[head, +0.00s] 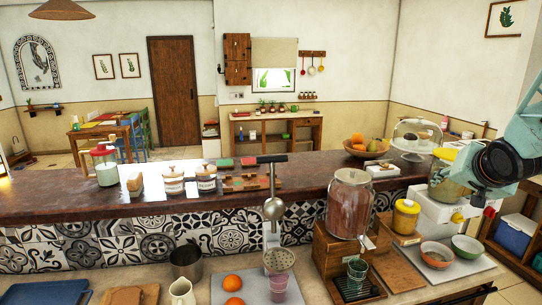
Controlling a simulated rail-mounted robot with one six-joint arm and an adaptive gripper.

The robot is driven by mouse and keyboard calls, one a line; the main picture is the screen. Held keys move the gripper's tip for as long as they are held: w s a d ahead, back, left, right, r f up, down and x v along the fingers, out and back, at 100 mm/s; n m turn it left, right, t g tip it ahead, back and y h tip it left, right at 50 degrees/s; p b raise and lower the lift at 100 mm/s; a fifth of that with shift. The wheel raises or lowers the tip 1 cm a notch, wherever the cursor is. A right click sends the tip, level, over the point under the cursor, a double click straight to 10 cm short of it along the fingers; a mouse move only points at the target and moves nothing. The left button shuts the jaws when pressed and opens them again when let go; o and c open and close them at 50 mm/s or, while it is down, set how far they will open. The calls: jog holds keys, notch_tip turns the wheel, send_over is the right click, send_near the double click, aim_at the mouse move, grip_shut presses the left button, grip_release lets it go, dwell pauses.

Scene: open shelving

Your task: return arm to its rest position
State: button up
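Part of my arm (520,132) shows at the right edge, teal with a large black round joint. It hangs in front of the right end of the counter and hides part of the wall and shelf behind it. My gripper's fingers cannot be made out in this view, so I cannot see whether they hold anything.
A dark counter (105,197) crosses the view. A yellow-lidded jar (443,177) stands close left of my arm. A drink dispenser (349,203), a glass cake dome (412,139) and two bowls (467,247) are nearby. Blue cooler (513,237) at right.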

jog(key=s+a+n+g+y+b, duration=0.1)
jog(key=s+a+n+g, duration=0.1)
jog(key=s+a, duration=0.8)
jog(key=s+a+n+g+y+b, duration=0.1)
jog(key=s+a+n+g+b, duration=0.1)
jog(key=s+a, duration=0.9)
jog(key=s+a+f+n+g+y+b, duration=0.1)
jog(key=s+a, duration=1)
jog(key=s, duration=1.2)
jog(key=n+g, duration=0.1)
jog(key=n, duration=0.1)
jog(key=shift+s+a+n+b, duration=0.15)
jog(key=shift+a+n+b, duration=0.1)
jog(key=shift+n+b, duration=0.1)
